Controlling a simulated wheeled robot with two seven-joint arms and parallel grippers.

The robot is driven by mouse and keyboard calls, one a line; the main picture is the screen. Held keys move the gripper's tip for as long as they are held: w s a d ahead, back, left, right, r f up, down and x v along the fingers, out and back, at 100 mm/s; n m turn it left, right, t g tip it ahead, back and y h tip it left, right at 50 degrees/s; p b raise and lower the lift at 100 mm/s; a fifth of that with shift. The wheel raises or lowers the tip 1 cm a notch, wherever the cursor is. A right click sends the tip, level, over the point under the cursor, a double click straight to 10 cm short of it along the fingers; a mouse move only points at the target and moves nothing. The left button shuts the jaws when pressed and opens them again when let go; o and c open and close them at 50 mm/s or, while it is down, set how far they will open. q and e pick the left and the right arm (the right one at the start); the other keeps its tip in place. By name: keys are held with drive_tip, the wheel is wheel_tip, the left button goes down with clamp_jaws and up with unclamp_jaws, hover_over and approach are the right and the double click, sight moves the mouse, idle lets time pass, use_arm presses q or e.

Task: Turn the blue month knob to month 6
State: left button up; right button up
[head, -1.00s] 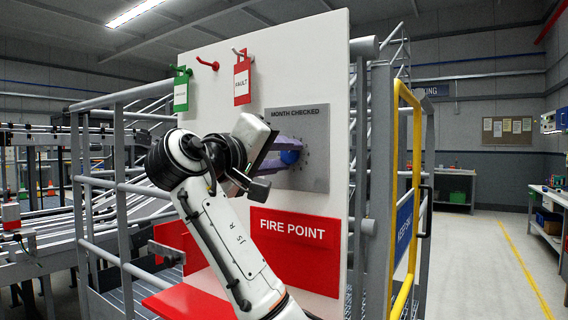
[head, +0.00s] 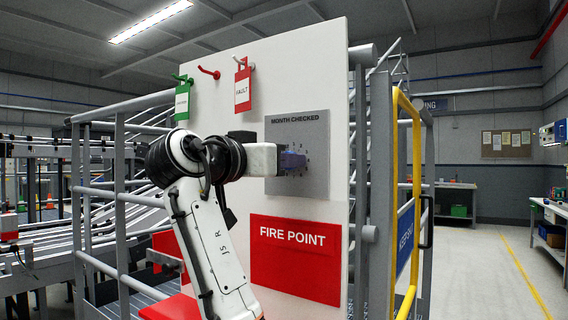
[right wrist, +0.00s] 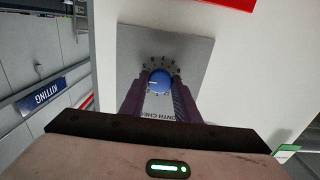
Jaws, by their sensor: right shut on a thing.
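The blue month knob (right wrist: 160,82) sits on a grey plate (head: 312,180) marked MONTH CHECKED, with small marks in a ring around it. A white pointer line on the knob's face points to the left in the right wrist view. In the right wrist view the fingers of the right gripper (right wrist: 160,84) are shut on the knob, one on each side. My left gripper is not in view.
The white board (head: 235,75) carries a red FIRE POINT sign (head: 295,258) below the plate. A green tag (head: 182,100) and a red FAULT tag (head: 243,88) hang from pegs above. Grey rails stand at the left, and a yellow rail (head: 396,200) stands right of the board.

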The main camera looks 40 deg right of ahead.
drive_tip(key=m, duration=1.1)
drive_tip(key=shift+m, duration=0.6)
drive_tip(key=o, duration=1)
drive_tip(key=shift+o, duration=0.2)
drive_tip(key=shift+a, duration=0.1)
